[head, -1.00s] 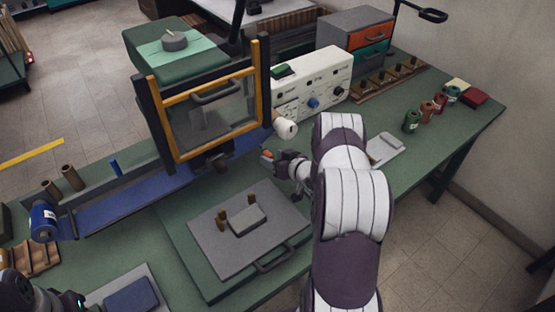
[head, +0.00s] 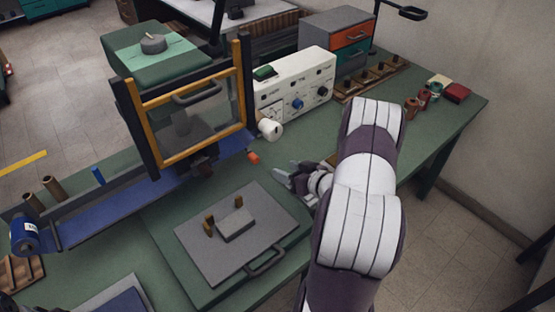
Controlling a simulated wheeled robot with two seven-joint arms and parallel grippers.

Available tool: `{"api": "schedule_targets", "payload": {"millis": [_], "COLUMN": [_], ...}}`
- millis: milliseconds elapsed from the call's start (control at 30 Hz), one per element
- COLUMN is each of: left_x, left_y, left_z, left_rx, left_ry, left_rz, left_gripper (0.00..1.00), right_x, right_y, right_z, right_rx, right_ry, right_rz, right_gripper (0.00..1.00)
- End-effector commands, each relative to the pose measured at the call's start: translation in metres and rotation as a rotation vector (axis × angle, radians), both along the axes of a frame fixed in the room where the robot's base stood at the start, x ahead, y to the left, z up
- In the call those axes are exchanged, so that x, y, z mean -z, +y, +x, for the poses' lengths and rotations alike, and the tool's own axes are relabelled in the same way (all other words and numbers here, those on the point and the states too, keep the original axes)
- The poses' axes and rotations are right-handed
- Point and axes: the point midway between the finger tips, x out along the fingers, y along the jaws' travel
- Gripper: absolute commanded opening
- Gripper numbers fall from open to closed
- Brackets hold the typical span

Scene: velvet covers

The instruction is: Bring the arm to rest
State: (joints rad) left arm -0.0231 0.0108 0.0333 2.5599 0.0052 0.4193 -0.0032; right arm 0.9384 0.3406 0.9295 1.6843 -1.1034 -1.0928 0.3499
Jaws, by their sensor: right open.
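My right arm reaches in from the bottom right, and its gripper (head: 279,176) is open and empty just above the green bench (head: 425,160). It is to the right of the grey plate with a handle (head: 200,245).
A yellow-edged clear guard (head: 190,115) stands over the blue strip (head: 120,205). Behind the gripper are a white roll (head: 270,129) and a control box with knobs (head: 296,88). Several spools (head: 424,100) stand at the right. My forearm covers part of the right bench.

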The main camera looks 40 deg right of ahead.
Motion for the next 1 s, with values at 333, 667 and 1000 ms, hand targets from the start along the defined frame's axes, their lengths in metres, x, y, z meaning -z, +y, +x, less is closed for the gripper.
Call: {"api": "schedule_targets", "payload": {"millis": [333, 667, 1000], "left_x": [0.000, 0.000, 0.000], "left_y": [0.000, 0.000, 0.000], "left_z": [0.000, 0.000, 0.000], "left_rx": [0.000, 0.000, 0.000], "left_ry": [0.000, 0.000, 0.000], "left_rz": [0.000, 0.000, 0.000], "left_gripper": [0.43, 0.43, 0.43], "right_x": [0.021, 0.013, -0.071], "right_y": [-0.009, 0.058, 0.225], "right_z": [-0.010, -0.119, -0.131], "right_rx": [0.034, 0.265, -0.060], "right_ry": [0.106, 1.022, 1.057], "right_rz": [-0.048, -0.073, -0.149], "right_gripper": [0.55, 0.55, 0.55]}}
